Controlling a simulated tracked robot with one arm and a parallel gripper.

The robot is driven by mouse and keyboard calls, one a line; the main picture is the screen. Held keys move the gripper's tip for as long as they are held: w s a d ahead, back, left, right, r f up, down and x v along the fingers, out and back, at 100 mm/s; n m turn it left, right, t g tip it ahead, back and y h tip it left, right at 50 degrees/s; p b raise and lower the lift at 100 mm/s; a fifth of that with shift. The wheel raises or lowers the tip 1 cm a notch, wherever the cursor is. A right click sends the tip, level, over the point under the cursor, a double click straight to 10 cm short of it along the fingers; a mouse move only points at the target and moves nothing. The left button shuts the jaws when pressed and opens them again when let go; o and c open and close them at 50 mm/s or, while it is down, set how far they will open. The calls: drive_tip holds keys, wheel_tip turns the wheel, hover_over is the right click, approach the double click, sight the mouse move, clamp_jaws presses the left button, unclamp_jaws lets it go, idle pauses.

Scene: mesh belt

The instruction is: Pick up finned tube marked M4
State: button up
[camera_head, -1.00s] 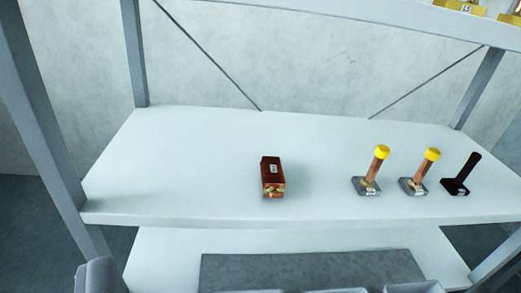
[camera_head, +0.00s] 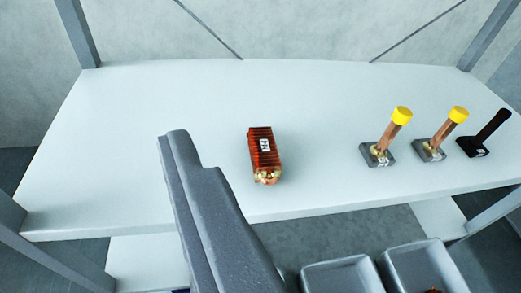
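A red-brown finned block (camera_head: 262,142), which looks like the finned tube, lies on the white shelf (camera_head: 110,150) left of the shelf's other parts. It has a small white label on top that I cannot read surely, and a brass-coloured end facing the front edge. My gripper (camera_head: 178,140) shows as a grey finger-like shape rising from the bottom of the view. Its tip is left of the finned block in the picture, apart from it. Only one side of the gripper shows, so its opening is hidden. Nothing is seen held in it.
Two copper stems with yellow caps on grey bases (camera_head: 378,153) (camera_head: 430,150) and a black-handled part (camera_head: 484,138) stand on the right. Grey bins (camera_head: 343,268) sit on a lower level. A shelf post (camera_head: 80,40) rises at back left.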

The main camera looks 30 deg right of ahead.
drive_tip(key=w+d+f+m+g+h+p, duration=0.1)
drive_tip(key=w+d+f+p, duration=0.5)
drive_tip(key=w+d+f, duration=0.25)
drive_tip(key=m+g+h+p, duration=0.1)
drive_tip(key=m+h+p, duration=0.15)
drive_tip(key=p, duration=0.35)
approach(266, 152)
drive_tip(key=shift+f+x, duration=0.1)
drive_tip(key=shift+x, duration=1.6)
drive_tip(key=shift+f+x, duration=0.15)
drive_tip(key=shift+x, duration=1.55)
drive_tip(key=shift+w+d, duration=0.1)
drive_tip(key=shift+w, duration=0.55)
drive_tip(key=shift+p+x, duration=0.4)
drive_tip(key=shift+x, duration=1.45)
drive_tip(key=shift+d, duration=0.1)
drive_tip(key=c, duration=1.3)
